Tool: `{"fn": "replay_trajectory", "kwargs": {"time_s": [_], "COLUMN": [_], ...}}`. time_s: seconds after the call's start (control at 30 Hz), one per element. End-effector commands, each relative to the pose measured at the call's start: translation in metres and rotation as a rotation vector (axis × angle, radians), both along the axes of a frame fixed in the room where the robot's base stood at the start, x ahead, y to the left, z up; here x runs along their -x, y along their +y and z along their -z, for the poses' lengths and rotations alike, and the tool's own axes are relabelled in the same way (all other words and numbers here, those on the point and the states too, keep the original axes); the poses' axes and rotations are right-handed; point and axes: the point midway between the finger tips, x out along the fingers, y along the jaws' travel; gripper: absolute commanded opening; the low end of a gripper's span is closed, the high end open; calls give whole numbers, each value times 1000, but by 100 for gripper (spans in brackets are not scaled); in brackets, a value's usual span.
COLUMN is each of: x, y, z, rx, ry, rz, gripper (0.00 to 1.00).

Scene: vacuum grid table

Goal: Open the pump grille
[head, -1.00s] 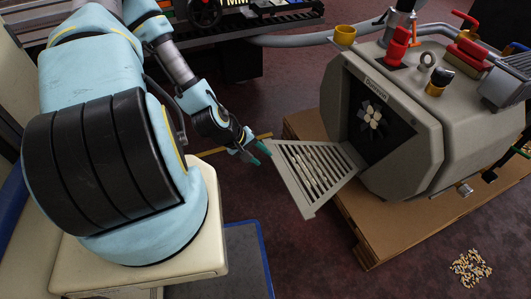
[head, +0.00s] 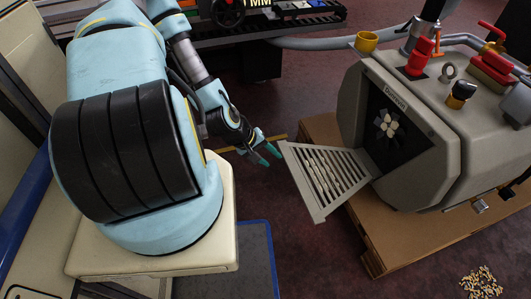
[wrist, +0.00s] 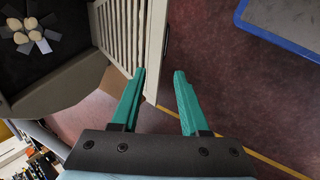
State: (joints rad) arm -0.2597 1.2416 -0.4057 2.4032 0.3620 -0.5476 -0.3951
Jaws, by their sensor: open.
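The pump (head: 435,150) is a grey housing at the right of the head view, with a fan (head: 388,124) in its dark front opening. Its slatted grille (head: 312,202) stands swung out from the opening, to the left. In the wrist view the grille (wrist: 155,50) runs down from the top, left of centre, and the fan (wrist: 28,33) is at top left. My gripper (head: 273,153) is at the grille's outer top corner. In the wrist view my gripper (wrist: 160,72) has its two green fingers apart, with nothing clearly held; the left fingertip is close to the grille's edge.
The pump stands on a brown pallet-like base (head: 385,240). Small scattered pieces (head: 481,282) lie on the floor at lower right. A blue-edged mat (wrist: 285,22) lies at upper right in the wrist view. The dark red floor in front of the grille is clear.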

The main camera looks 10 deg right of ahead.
Motion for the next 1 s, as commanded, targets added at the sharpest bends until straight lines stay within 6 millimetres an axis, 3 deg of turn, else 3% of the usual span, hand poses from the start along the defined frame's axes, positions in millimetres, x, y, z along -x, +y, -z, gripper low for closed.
{"fn": "replay_trajectory", "kwargs": {"time_s": [0.5, 0.7, 1.0], "x": [8, 11, 11], "y": [47, 55, 56], "z": [-76, -88, -89], "rx": [-3, -1, 0], "ry": [-3, 0, 1], "rz": [-1, -1, -1], "gripper": [45, 45, 44]}}
